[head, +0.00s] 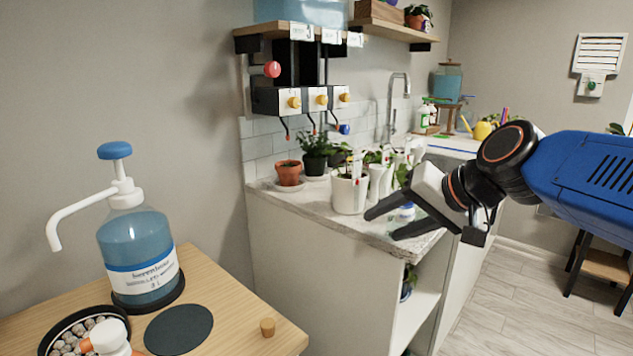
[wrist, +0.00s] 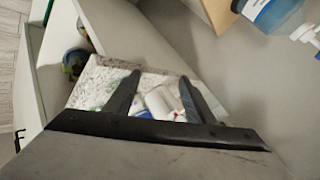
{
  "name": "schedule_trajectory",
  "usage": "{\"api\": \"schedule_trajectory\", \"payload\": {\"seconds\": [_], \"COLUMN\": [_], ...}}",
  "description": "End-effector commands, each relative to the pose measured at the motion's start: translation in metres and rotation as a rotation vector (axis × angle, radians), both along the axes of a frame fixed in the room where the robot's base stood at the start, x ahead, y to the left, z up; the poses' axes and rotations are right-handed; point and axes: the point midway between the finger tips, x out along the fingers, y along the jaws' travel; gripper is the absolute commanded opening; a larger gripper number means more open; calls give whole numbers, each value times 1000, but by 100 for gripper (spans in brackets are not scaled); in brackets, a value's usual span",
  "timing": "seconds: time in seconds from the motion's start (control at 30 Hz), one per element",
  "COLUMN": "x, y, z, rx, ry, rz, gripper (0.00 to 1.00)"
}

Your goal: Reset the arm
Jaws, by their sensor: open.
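My arm reaches in from the right in the head view. My gripper (head: 379,223) is open, with its two dark fingers pointing left at the near corner of the marble-look counter (head: 375,228). Nothing is seen held between the fingers. In the wrist view the open gripper (wrist: 158,88) shows both fingers apart, with white pots or bottles (wrist: 160,101) on the counter seen beyond and between them. I cannot tell from the pictures whether the fingers touch anything. A small white and blue container (head: 406,212) is just behind the fingers in the head view.
White pots (head: 348,193) and plants (head: 317,150) crowd the counter. A dispenser rack (head: 305,100) hangs above.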

Motion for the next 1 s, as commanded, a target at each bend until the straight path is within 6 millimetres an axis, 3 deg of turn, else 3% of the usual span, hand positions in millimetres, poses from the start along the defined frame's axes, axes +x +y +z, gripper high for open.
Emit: {"api": "schedule_trajectory", "payload": {"seconds": [0.1, 0.3, 0.5, 0.67, 1.0], "x": [-40, -105, -155, -171, -172], "y": [-31, -86, -131, -146, -146], "z": [-49, -125, -177, -193, -194], "rx": [-149, -396, -584, -648, -651], "ry": [35, 106, 170, 192, 193], "rz": [15, 40, 61, 68, 68], "gripper": [50, 50, 50, 50, 50]}}
